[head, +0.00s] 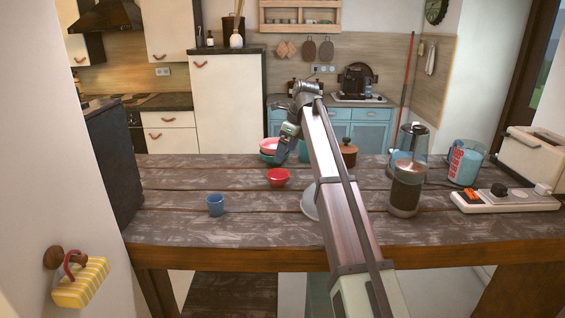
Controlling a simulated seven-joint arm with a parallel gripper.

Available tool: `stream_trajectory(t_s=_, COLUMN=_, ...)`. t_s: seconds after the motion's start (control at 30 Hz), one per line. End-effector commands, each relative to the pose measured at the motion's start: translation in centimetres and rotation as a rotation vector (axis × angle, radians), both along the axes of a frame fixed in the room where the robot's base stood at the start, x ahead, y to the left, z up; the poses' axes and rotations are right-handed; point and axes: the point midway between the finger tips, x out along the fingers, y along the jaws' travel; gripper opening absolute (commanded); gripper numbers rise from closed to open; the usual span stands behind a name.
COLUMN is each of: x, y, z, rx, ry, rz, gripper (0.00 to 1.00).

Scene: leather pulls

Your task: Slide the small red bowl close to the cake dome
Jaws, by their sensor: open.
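The small red bowl (277,178) stands upright on the wooden table, left of my arm. A pale grey rounded thing (309,203) shows to the right of the bowl, mostly hidden behind my arm. It may be the cake dome, but I cannot tell for sure.
Stacked bowls (269,146) stand behind the gripper, and a brown lidded pot (348,154) right of my arm. A blue cup (215,204) stands front left. A grinder (405,187), a blue container (465,163) and a power strip (505,199) fill the right. The front left is mostly free.

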Motion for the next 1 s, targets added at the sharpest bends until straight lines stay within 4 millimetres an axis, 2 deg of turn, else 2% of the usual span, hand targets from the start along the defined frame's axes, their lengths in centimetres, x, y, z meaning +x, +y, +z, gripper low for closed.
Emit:
stream_trajectory(t_s=0.1, x=-0.1, y=-0.5, z=1.6, rx=0.001, ry=-0.001, rz=0.000, gripper=1.00)
stream_trajectory(t_s=0.23, x=-0.3, y=-0.8, z=2.5, rx=0.000, ry=0.000, rz=0.000, gripper=1.00)
stream_trajectory(t_s=0.77, x=-0.2, y=-1.3, z=3.1, rx=-0.007, ry=-0.010, rz=-0.002, gripper=1.00)
stream_trajectory(t_s=0.87, x=1.0, y=-3.1, z=3.4, rx=-0.037, ry=-0.058, rz=-0.007, gripper=1.00)
stream_trajectory(t_s=0.97, x=3.0, y=-6.9, z=4.2, rx=-0.106, ry=-0.153, rz=-0.011, gripper=1.00)
stream_trajectory(t_s=1.0, x=3.9, y=-8.9, z=4.7, rx=-0.146, ry=-0.201, rz=-0.011, gripper=1.00)
